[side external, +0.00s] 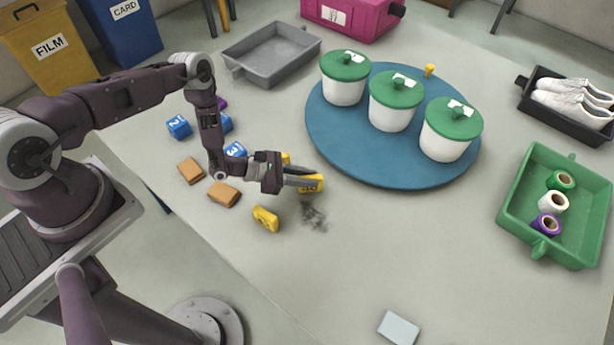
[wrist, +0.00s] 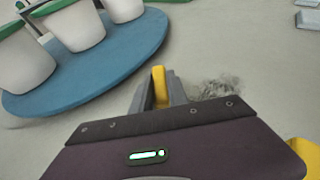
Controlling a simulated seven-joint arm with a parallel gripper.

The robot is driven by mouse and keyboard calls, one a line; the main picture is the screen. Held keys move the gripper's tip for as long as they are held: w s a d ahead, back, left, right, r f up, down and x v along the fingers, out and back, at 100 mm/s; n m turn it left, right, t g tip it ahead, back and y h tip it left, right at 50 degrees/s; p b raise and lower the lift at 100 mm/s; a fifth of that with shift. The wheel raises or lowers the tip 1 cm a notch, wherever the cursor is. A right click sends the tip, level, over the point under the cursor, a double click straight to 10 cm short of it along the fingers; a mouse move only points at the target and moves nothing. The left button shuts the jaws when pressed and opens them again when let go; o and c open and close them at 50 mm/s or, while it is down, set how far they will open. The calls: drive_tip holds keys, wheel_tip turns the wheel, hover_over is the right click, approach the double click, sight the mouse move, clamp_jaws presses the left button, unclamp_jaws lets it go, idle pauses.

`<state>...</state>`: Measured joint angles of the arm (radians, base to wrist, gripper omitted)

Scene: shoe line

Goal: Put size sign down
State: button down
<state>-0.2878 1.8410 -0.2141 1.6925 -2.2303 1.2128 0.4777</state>
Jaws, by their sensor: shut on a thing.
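My gripper (side external: 304,180) is shut on a yellow size sign (side external: 313,184), low over the table beside a dark smudge. In the wrist view the yellow sign (wrist: 159,86) stands up between the fingers of my gripper (wrist: 162,92). Whether the sign touches the table I cannot tell. Another yellow size sign (side external: 265,218) lies on the table to the lower left of my gripper. A bit of yellow (side external: 286,158) shows behind the gripper. Blue size signs (side external: 179,127) stand to the left, partly hidden by my arm.
A round blue mat (side external: 330,150) with lidded white tubs (side external: 393,101) lies behind my gripper. Brown blocks (side external: 223,194) lie to the left. A green tray (side external: 515,205) with spools is at the right. The dark smudge (side external: 314,215) marks the table. The front middle is mostly clear.

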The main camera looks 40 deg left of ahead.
drive_tip(key=c, duration=1.3)
unclamp_jaws()
